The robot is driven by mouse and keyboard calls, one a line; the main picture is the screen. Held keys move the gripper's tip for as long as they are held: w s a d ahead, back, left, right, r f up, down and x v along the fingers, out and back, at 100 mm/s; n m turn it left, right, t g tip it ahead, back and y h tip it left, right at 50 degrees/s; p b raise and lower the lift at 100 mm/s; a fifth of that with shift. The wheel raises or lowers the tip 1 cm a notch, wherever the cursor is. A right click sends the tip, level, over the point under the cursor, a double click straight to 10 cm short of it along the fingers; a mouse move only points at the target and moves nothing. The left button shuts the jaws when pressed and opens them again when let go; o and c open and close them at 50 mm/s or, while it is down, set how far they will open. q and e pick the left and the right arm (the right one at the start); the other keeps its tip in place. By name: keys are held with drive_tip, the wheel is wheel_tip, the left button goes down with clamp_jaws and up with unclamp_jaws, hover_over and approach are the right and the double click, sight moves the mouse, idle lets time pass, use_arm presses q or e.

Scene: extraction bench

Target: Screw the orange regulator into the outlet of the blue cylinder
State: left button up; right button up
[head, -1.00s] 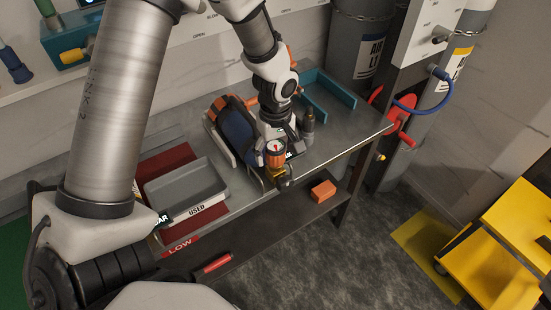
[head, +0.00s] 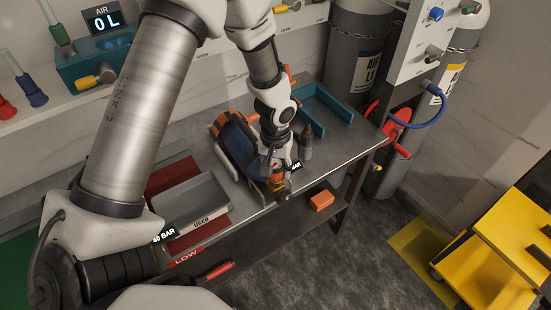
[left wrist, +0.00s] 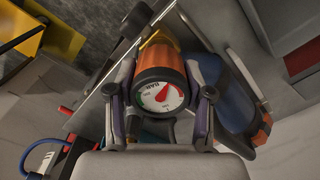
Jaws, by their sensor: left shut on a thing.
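The orange regulator (left wrist: 157,65) is gripped between the two fingers of my left gripper (left wrist: 160,105). Its round white gauge with a red needle faces the left wrist camera, and a yellow part shows at its far end. In the head view my left gripper (head: 276,180) is low at the bench's front edge, largely covering the regulator. The blue cylinder (head: 237,145) lies beside it to the left, in a cradle with orange parts; it also shows in the left wrist view (left wrist: 228,95). The outlet is hidden, so I cannot tell whether the regulator touches it. My right gripper is out of view.
A grey tray (head: 190,202) marked USED sits left on the bench. A dark pointed fitting (head: 306,140) stands right of my gripper. A teal holder (head: 324,112) is behind. An orange block (head: 321,200) lies on the lower shelf. A yellow cart (head: 500,235) stands at right.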

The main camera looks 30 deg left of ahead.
use_arm(q)
drive_tip(key=m+p, duration=0.3)
drive_tip(key=m, duration=0.2)
drive_tip(key=m+p, duration=0.4)
drive_tip(key=m, duration=0.1)
drive_tip(key=r+m+p, duration=0.1)
drive_tip(key=m+p, duration=0.3)
drive_tip(key=m, duration=0.2)
drive_tip(key=shift+s, duration=0.1)
drive_tip(key=shift+f+m+p, duration=0.25)
drive_tip(key=shift+m+p, duration=0.3)
drive_tip(key=shift+m, duration=0.35)
drive_tip(key=shift+f+m, duration=0.3)
drive_tip(key=shift+f, duration=0.1)
drive_tip(key=o, duration=1.3)
